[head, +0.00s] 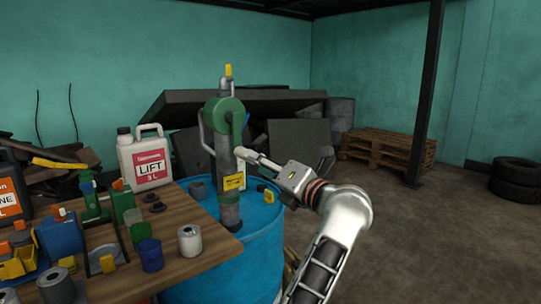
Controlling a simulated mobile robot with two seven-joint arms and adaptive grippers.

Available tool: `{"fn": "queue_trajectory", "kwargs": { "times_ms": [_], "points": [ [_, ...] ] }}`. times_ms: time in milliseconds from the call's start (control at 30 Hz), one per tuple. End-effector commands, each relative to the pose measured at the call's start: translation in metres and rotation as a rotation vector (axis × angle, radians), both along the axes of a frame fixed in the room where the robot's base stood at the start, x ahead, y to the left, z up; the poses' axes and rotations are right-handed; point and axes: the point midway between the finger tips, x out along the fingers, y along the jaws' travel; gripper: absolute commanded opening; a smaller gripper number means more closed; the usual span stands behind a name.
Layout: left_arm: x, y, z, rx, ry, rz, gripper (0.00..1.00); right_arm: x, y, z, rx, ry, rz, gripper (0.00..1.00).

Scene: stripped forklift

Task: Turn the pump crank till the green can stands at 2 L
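The hand pump (229,170) stands upright on a blue drum (262,235), with a round green housing (224,115) at its top and a curved grey pipe on its left side. The green crank arm (237,128) hangs down from the housing. Several green items, including a green cylinder (138,229), stand on the table. I cannot tell which is the green can, and no level is readable.
A wooden table (190,217) left of the drum holds a white jug marked LIFT 3 L (147,158), a blue cup (150,255), a grey roll (190,240) and other parts. Pallets (385,148) and tyres (516,180) lie at the back right. The floor at right is clear.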

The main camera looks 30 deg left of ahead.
Motion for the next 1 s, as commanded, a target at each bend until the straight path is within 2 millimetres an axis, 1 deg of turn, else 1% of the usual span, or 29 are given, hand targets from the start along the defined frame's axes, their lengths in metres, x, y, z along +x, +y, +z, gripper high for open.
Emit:
{"fn": "queue_trajectory", "kwargs": {
  "times_ms": [67, 167, 267, 500, 633, 800, 1000],
  "points": [
    [0.004, -0.004, 0.001, -0.051, -0.013, -0.013, 0.39, -0.001, 0.000, -0.001, 0.000, 0.001, 0.001, 0.40],
    [0.007, -0.004, 0.002, -0.079, -0.018, -0.017, 0.39, -0.003, 0.001, -0.002, 0.000, 0.005, 0.002, 0.40],
    [0.010, 0.005, 0.001, -0.080, -0.019, -0.017, 0.39, -0.007, 0.002, -0.003, 0.002, 0.012, 0.003, 0.40],
    [0.024, 0.039, 0.002, -0.076, -0.019, -0.016, 0.39, -0.014, 0.006, -0.007, 0.007, 0.024, 0.005, 0.40],
    [0.030, 0.054, 0.002, -0.076, -0.019, -0.016, 0.39, -0.015, 0.006, -0.008, 0.008, 0.027, 0.004, 0.40],
    [0.034, 0.065, 0.002, -0.076, -0.018, -0.017, 0.39, -0.013, 0.006, -0.007, 0.007, 0.024, 0.004, 0.40],
    [0.035, 0.067, 0.002, -0.077, -0.019, -0.018, 0.39, -0.006, 0.003, -0.004, 0.004, 0.012, 0.001, 0.40]
  ]
}}
